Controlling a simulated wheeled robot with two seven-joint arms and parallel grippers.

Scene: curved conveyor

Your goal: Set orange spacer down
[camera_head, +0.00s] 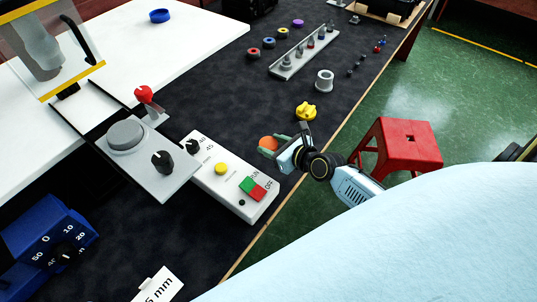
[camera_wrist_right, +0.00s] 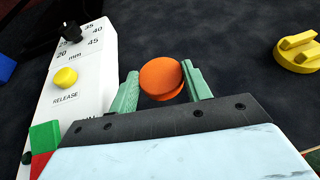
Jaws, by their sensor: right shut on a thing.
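The orange spacer (camera_wrist_right: 160,76) is a round disc between the two green fingers of my right gripper (camera_wrist_right: 163,88) in the right wrist view. The gripper is shut on it. In the head view the orange spacer (camera_head: 268,143) shows partly, with my right gripper (camera_head: 272,146) beside the white control box, over the dark mat. I cannot tell whether the spacer touches the mat. My left gripper is not seen in either view.
A white control box (camera_head: 207,160) with a yellow button and red-green switch stands close on the left. A yellow knob-like part (camera_head: 306,111) lies just beyond the gripper. A grey ring (camera_head: 324,80) and a tray (camera_head: 285,68) of small parts are farther back. Dark mat (camera_head: 225,95) between is clear.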

